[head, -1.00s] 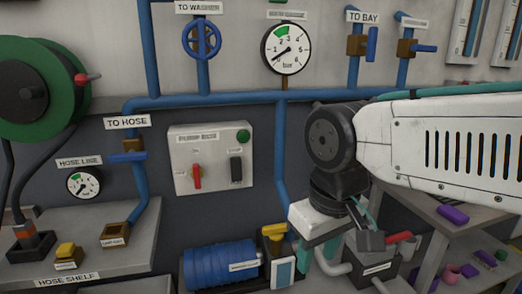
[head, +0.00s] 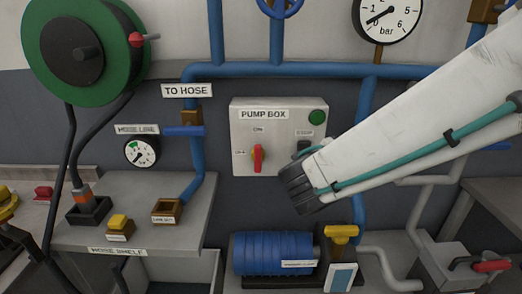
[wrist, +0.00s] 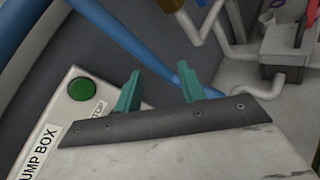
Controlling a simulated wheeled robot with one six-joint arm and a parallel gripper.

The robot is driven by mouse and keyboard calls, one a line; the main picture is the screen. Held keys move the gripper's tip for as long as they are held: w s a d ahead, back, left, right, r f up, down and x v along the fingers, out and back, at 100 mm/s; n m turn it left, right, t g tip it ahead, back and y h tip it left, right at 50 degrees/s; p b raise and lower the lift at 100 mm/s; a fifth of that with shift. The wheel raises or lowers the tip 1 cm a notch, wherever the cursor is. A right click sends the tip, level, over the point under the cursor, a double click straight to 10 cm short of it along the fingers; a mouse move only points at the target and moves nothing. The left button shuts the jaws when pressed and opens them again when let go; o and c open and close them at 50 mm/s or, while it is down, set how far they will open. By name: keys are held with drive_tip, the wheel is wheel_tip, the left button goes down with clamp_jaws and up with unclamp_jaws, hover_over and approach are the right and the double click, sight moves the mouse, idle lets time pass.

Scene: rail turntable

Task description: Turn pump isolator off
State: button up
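The pump box (head: 245,135) is a pale wall panel left of my arm in the head view. Its red rotary switch (head: 258,158) stands with its handle upright; the small labels around it are too blurred to read. A green lamp or button (head: 318,117) is at the box's top right; it also shows in the wrist view (wrist: 82,89). A dark switch (head: 304,147) is partly hidden by my arm. My gripper (wrist: 158,72) shows two teal fingers apart with nothing between them, near the box's right side.
A blue pump (head: 272,254) with a yellow-handled valve (head: 341,235) sits below the box. A vertical blue pipe with a blue lever (head: 185,131) runs left of the box. The hose shelf (head: 130,235) and green reel (head: 40,50) are at left.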

drive_tip(key=w+a+f+n+t+y, duration=0.1)
drive_tip(key=w+a+n+t+y, duration=0.1)
drive_tip(key=a+n+t+y, duration=0.3)
drive_tip(key=w+a+f+n, duration=0.1)
drive_tip(key=w+a+n, duration=0.15)
drive_tip(key=a, duration=0.55)
drive_tip(key=n+t+y, duration=0.2)
drive_tip(key=n+y, duration=0.3)
drive_tip(key=n, duration=0.1)
approach(258, 152)
drive_tip(key=w, duration=0.4)
drive_tip(key=shift+w+r, duration=0.1)
drive_tip(key=w, duration=0.7)
drive_tip(key=shift+d, duration=0.15)
clamp_jaws()
